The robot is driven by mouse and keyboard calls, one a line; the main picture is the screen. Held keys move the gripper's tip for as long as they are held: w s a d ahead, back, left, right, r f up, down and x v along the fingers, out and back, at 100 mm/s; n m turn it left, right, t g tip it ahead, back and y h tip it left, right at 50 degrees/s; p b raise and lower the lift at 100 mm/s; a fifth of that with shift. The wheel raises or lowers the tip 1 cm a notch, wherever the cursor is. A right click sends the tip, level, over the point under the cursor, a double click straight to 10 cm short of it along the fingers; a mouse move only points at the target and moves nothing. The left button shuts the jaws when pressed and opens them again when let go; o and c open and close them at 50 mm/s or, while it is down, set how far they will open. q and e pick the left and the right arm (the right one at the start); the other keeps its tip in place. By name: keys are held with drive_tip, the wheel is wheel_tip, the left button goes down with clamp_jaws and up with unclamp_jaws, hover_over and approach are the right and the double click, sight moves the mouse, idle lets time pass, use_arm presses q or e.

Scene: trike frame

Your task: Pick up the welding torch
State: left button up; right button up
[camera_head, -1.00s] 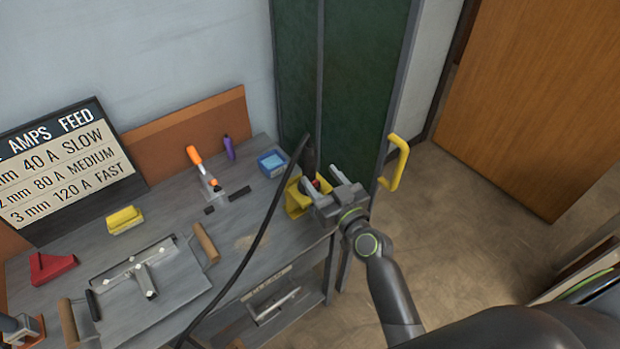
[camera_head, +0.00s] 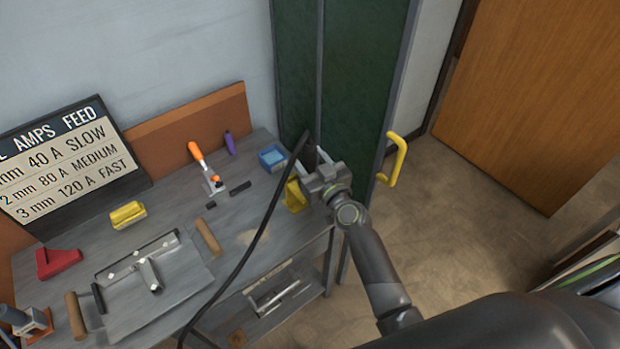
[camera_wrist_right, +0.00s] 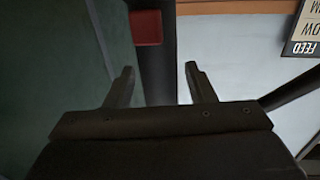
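The welding torch (camera_head: 309,154) is dark, with a black cable running down to the front of the bench. It stands at the bench's right end by a yellow holder (camera_head: 294,196); whether it still rests in the holder is hidden by my gripper. My right gripper (camera_head: 311,163) is at the torch. In the right wrist view the dark torch body (camera_wrist_right: 157,70), with a red part (camera_wrist_right: 146,27), lies between the two spread fingers of the gripper (camera_wrist_right: 160,85). Gaps show on both sides of it. My left gripper is in neither view.
On the grey bench (camera_head: 190,215) are a blue box (camera_head: 272,159), an orange-handled tool (camera_head: 197,153), a yellow block (camera_head: 127,215) and a sign (camera_head: 62,165).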

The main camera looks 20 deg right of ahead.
drive_tip(key=c, duration=0.7)
drive_tip(key=shift+r, duration=0.1)
drive_tip(key=shift+c, duration=0.8)
